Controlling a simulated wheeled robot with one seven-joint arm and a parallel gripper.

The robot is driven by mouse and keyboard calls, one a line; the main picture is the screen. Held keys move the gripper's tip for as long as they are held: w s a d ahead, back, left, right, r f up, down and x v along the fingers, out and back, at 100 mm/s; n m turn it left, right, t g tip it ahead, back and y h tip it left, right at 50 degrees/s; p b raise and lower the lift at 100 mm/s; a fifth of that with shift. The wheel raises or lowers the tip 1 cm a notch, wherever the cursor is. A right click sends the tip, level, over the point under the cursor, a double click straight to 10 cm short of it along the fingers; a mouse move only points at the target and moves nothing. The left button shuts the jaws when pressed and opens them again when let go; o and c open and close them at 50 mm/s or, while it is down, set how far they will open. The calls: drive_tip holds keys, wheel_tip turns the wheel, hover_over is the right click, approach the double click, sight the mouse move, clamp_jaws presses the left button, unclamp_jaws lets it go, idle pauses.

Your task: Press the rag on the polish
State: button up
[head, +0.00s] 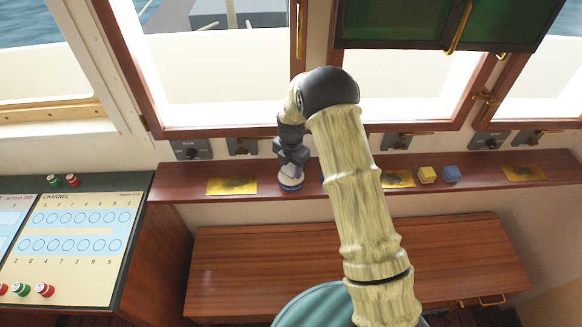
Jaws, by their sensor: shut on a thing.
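My gripper (291,166) points down over the wooden ledge under the windows. It is shut on a small whitish thing, which looks like the rag (291,178). Directly below the rag is a low round blue thing, likely the polish tin (290,187), standing on the ledge. The rag appears to be at the tin's top, but I cannot tell whether it is pressed on it or just above. The fingertips are small and partly hidden by the wrist.
Tarnished brass plates lie on the ledge (170,186) left (232,186) and right (397,179) of my gripper, with another at far right (524,173). A yellow block (427,174) and a blue block (451,173) sit between the right plates. A channel panel (78,240) stands at left.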

sight(291, 167)
drive_tip(key=shift+s+f+b, duration=0.1)
drive_tip(key=shift+f+b, duration=0.3)
drive_tip(key=shift+f, duration=0.2)
idle(1.7)
drive_tip(key=shift+r+p, duration=2.15)
drive_tip(key=shift+r, duration=1.5)
drive_tip(key=shift+f, duration=0.15)
